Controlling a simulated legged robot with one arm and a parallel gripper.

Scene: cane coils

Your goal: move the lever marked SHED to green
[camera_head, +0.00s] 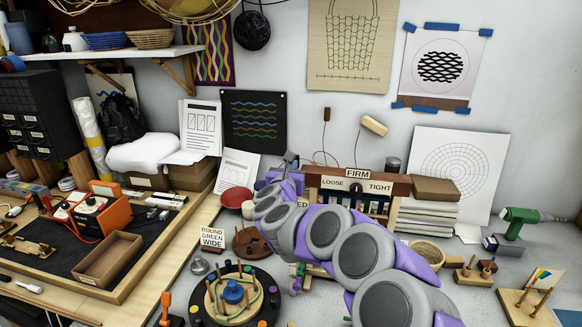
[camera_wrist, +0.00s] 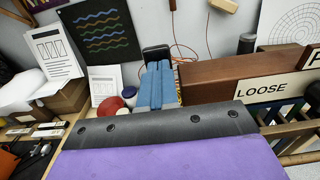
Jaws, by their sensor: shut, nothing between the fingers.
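I see no label reading SHED in either view. A brown wooden frame (camera_head: 335,181) stands at the back centre, with signs reading LOOSE (camera_head: 333,183), FIRM (camera_head: 357,174) and TIGHT (camera_head: 381,187). An orange-handled upright piece (camera_head: 166,300) stands at the bottom left of centre; I cannot tell whether it is a lever. My gripper (camera_head: 290,160) is at the left end of the frame. In the wrist view its blue-grey fingers (camera_wrist: 160,84) are together and empty, left of the frame's brown beam (camera_wrist: 222,76). My purple and grey arm hides part of the bench.
A round turntable with pegs (camera_head: 236,295) and a ROUND GREEN WIDE card (camera_head: 212,238) are left of my arm. A red bowl (camera_head: 236,197) is left of my gripper. A green drill (camera_head: 522,222) and a wooden peg stand (camera_head: 531,302) are on the right.

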